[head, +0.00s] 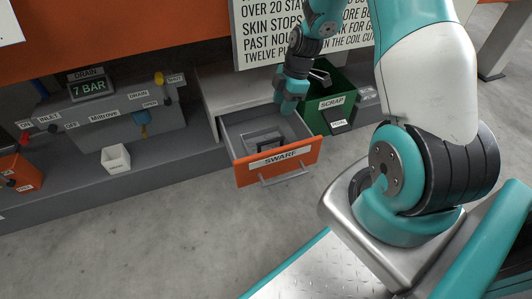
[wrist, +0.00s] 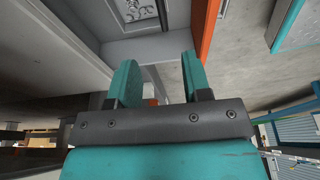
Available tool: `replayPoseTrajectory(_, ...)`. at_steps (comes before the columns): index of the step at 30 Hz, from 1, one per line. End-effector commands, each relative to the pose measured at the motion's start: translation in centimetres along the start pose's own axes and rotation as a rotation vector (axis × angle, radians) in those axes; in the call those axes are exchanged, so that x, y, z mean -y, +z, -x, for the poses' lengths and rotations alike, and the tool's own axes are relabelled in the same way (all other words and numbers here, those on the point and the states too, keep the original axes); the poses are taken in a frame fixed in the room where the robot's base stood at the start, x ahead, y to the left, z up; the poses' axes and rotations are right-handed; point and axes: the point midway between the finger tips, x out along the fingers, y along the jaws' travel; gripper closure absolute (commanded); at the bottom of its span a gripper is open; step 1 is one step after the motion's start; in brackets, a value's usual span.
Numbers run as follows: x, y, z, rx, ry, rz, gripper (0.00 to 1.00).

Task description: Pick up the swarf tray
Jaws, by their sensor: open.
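The swarf tray (head: 264,143) is a small grey tray inside the pulled-out drawer (head: 277,161), which has an orange front marked SWARF. In the wrist view the tray (wrist: 142,29) shows at the top edge, partly cut off, with pale curls or rings in it. My gripper (head: 289,107) is over the back right part of the drawer in the head view, apart from the tray. In the wrist view my gripper (wrist: 160,65) has its two teal fingers spread with nothing between them.
A green SCRAP bin (head: 328,112) stands close to the right of the drawer. The floor in front of the drawer is clear.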

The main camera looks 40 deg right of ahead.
Motion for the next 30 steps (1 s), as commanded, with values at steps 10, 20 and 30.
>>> replayPoseTrajectory(10,0.1,0.2,-8.2,0.0,-0.004,0.003,0.55)
replayPoseTrajectory(20,0.1,0.0,-11.8,0.0,-0.002,0.002,0.55)
replayPoseTrajectory(30,0.2,0.3,-14.9,0.0,-0.002,0.001,0.55)
